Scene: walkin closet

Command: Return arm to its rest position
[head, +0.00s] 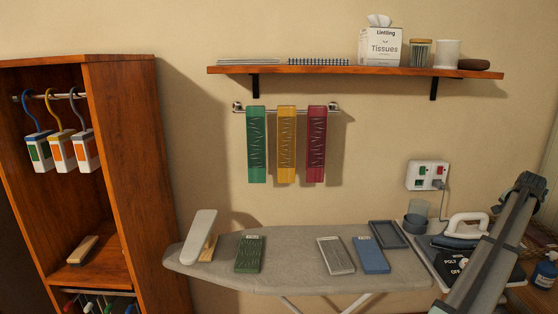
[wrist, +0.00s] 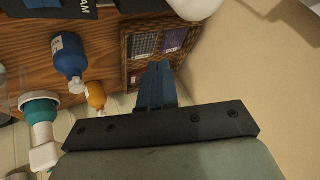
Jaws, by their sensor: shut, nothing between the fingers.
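My gripper (wrist: 157,70) shows in the wrist view as two dark blue fingers in front of a black bar. The fingers are together and hold nothing. They point toward a wicker basket (wrist: 128,40) at the edge of a wooden surface, and I cannot tell the distance. I cannot make out the gripper there.
A wooden shelf (head: 350,70) hangs above and a wardrobe (head: 130,180) stands left. A blue bottle (wrist: 68,56) is left of the fingers.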

